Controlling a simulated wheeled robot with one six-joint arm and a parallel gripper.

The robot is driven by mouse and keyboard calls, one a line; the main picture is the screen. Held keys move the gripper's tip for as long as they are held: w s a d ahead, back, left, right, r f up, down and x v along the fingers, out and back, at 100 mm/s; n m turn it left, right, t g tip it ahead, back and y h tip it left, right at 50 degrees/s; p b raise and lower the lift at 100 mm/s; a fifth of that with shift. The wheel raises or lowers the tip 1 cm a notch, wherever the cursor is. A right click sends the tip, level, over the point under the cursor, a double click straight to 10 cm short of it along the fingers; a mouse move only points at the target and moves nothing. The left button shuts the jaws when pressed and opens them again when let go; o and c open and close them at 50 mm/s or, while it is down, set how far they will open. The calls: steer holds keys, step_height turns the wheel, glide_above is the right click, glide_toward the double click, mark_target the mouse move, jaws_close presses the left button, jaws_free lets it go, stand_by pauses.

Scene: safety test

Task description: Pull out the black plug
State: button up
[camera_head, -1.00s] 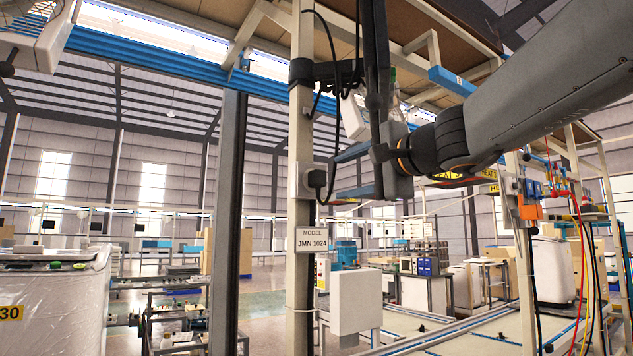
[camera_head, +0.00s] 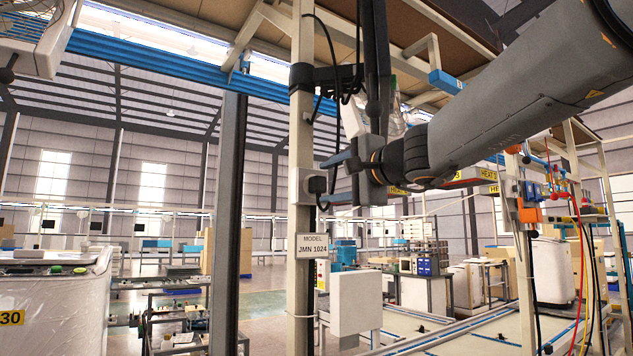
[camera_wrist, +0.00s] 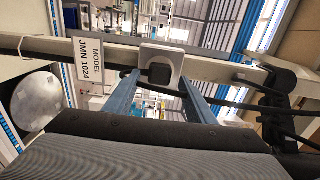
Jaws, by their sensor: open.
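The black plug (camera_head: 317,185) sits in a white socket box (camera_head: 304,185) on a cream upright post (camera_head: 301,130). A black cable rises from it along the post. In the wrist view the plug (camera_wrist: 160,74) and the socket (camera_wrist: 174,55) show straight ahead between my two blue fingers. My gripper (camera_head: 326,183) is open, with one finger above the plug and one below in the head view. In the wrist view my gripper (camera_wrist: 160,80) has its fingertips on either side of the plug, with a gap on each side. I cannot tell whether the tips reach fully around it.
A black clamp with looped cables (camera_head: 322,75) sits on the post above. A "MODEL JMN 1024" sign (camera_head: 311,243) hangs below the socket, with a white box (camera_head: 356,303) lower down. A dark grey column (camera_head: 228,200) stands to the left.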

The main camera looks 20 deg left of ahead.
mark_target(322, 184)
steer(key=shift+b+x, duration=0.35)
steer(key=shift+x, duration=1.4)
steer(key=shift+b, duration=0.6)
jaws_close()
steer(key=shift+b+v, duration=0.85)
steer(key=shift+v, duration=2.15)
